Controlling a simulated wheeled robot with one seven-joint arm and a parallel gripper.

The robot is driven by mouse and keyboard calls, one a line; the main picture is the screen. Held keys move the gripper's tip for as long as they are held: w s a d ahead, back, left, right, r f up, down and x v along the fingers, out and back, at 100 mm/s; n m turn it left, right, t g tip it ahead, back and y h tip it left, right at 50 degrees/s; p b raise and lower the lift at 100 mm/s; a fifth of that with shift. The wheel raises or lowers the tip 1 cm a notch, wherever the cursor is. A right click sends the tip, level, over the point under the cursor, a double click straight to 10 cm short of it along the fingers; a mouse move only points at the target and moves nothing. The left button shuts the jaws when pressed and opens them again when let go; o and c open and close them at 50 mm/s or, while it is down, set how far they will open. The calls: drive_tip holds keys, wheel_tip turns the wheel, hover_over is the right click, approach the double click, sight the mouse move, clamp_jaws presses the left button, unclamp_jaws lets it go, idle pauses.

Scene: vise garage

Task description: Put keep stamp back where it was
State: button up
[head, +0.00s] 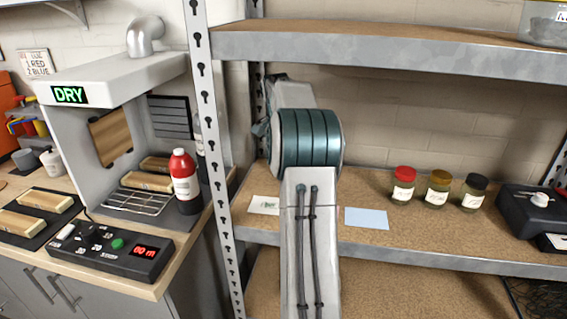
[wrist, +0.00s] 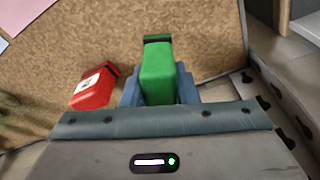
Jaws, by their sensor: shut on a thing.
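In the wrist view my gripper (wrist: 159,90) is shut on a green block-shaped stamp (wrist: 158,75) with a dark band at its far end. I take this for the keep stamp; no lettering on it is readable. Blue fingers press its two sides. It is over the brown shelf board (wrist: 205,30); I cannot tell whether it touches the board. A red stamp (wrist: 93,88) with a white label and dark end lies to its left, apart from it. In the head view my arm hides my gripper and both stamps.
In the head view a pale card (head: 264,205) and a light blue card (head: 367,218) lie on the middle shelf (head: 350,187). Three jars (head: 439,190) and a black device (head: 530,212) stand to the right. A perforated metal post (head: 207,110) bounds the shelf at left.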

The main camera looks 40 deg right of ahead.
wheel_tip(320, 180, down, 3)
drive_tip(key=shift+r, duration=0.1)
drive_tip(key=shift+w+d+f, duration=0.1)
drive_tip(key=shift+d+f, duration=0.05)
drive_tip(key=shift+f, duration=0.1)
drive_tip(key=shift+f, duration=0.15)
drive_tip(key=o, duration=0.8)
drive_tip(key=shift+a+r+p, duration=0.1)
drive_tip(key=shift+a+r, duration=0.1)
drive_tip(key=shift+r, duration=1.1)
drive_tip(key=shift+a+r+p, duration=0.15)
drive_tip(key=shift+r, duration=1.15)
drive_tip(key=shift+a+r+p, duration=0.1)
drive_tip(key=shift+a+r, duration=0.1)
drive_tip(key=shift+r, duration=1.1)
